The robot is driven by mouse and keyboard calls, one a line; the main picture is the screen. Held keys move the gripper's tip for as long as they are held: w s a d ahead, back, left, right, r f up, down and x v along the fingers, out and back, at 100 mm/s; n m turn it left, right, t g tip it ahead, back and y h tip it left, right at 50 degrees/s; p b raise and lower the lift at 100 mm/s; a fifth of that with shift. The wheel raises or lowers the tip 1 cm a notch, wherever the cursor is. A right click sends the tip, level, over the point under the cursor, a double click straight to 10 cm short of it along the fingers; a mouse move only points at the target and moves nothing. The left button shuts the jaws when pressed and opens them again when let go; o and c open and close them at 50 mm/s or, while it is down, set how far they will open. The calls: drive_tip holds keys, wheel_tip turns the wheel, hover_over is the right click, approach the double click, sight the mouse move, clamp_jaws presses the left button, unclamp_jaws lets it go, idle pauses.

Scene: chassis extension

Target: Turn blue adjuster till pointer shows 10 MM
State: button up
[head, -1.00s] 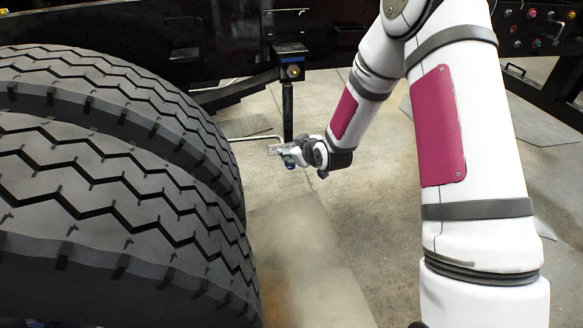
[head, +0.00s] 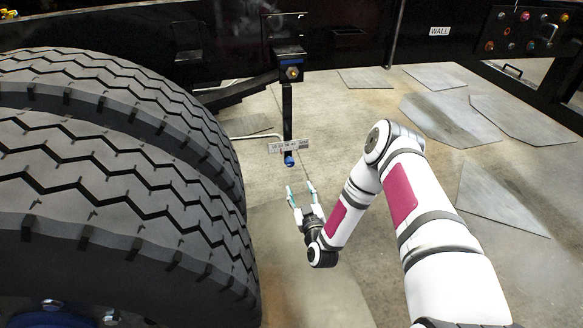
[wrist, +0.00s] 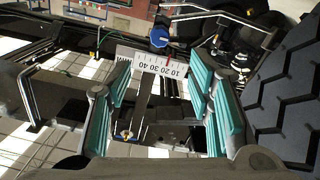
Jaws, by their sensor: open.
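The blue adjuster (head: 289,160) is at the lower end of a black upright post (head: 287,115), just under a white scale plate (head: 289,146). In the wrist view the blue adjuster (wrist: 158,38) is at the top centre, and the scale plate (wrist: 152,65) shows upside-down numbers 10, 20, 30 and 40. A thin red mark shows near the 10 and 20 end; its exact reading is too small to tell. My gripper (head: 301,187) is open and empty, in front of and apart from the adjuster. Its teal finger pads flank the scale in the wrist view.
Large black tyres (head: 110,180) fill the left side, close to my gripper. The dark chassis beam (head: 150,40) runs across the back, with a control panel (head: 525,32) at the right. Flat grey plates (head: 445,118) lie on the floor at right. The floor around my gripper is clear.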

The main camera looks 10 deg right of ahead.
sight(291, 164)
drive_tip(key=w+b, duration=0.4)
drive_tip(key=w, duration=0.9)
drive_tip(key=shift+w+b, duration=0.1)
drive_tip(key=shift+b, duration=0.2)
clamp_jaws()
